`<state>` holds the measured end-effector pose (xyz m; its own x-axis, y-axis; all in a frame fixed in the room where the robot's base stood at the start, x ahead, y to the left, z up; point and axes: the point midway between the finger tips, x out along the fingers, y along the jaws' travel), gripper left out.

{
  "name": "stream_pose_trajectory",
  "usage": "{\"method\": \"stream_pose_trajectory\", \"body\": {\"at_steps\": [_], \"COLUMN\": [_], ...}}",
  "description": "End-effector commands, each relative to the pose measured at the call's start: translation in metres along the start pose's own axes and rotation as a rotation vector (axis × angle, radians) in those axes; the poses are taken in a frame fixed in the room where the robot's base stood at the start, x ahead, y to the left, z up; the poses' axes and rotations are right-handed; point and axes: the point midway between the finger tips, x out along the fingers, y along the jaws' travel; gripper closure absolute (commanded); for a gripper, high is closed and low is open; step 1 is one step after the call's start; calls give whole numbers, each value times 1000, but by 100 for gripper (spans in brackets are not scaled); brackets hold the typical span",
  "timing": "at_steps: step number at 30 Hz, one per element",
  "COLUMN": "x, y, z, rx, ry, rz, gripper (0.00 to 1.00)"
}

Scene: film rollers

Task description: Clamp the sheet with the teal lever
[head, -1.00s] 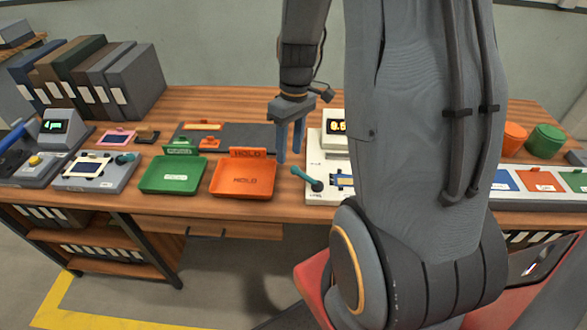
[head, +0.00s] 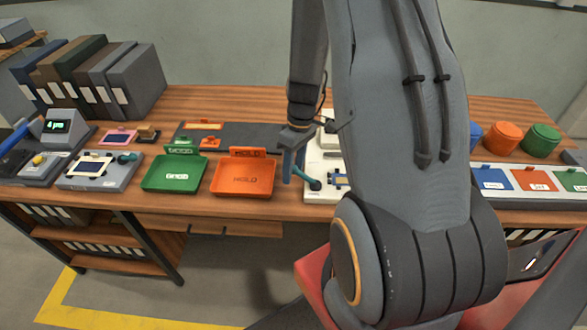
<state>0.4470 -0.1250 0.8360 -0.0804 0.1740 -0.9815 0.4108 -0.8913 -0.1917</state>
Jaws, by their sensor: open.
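A teal lever (head: 309,182) with a dark round knob at its base sits on the left edge of a white device (head: 326,193). A small blue-and-tan framed piece, perhaps the sheet (head: 341,180), lies beside it; my arm hides much of the device. My gripper (head: 292,172) is open, blue fingers pointing down, at the lever's free end. The fingers overlap the lever in the picture; I cannot tell whether they touch it. Another teal lever (head: 127,157) is on a grey device (head: 107,181) at the left, beside a dark framed sheet (head: 90,168).
A green tray (head: 153,187) and an orange tray (head: 230,190) stand just left of my gripper. Binders (head: 137,80) stand at the back left. Orange (head: 502,138) and green (head: 541,141) tubs stand at the right, behind a white panel of coloured squares.

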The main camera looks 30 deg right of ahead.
Motion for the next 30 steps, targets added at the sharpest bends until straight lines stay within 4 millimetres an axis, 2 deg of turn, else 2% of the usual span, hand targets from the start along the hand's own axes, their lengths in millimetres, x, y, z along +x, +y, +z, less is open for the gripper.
{"method": "stream_pose_trajectory", "body": {"at_steps": [8,15,16,30], "x": [1,1,1,0], "y": [0,0,0,6], "z": [0,0,0,-1], "rx": [0,1,1,74], "ry": [0,0,0,15], "rz": [0,0,0,0], "gripper": [59,98,100,100]}}
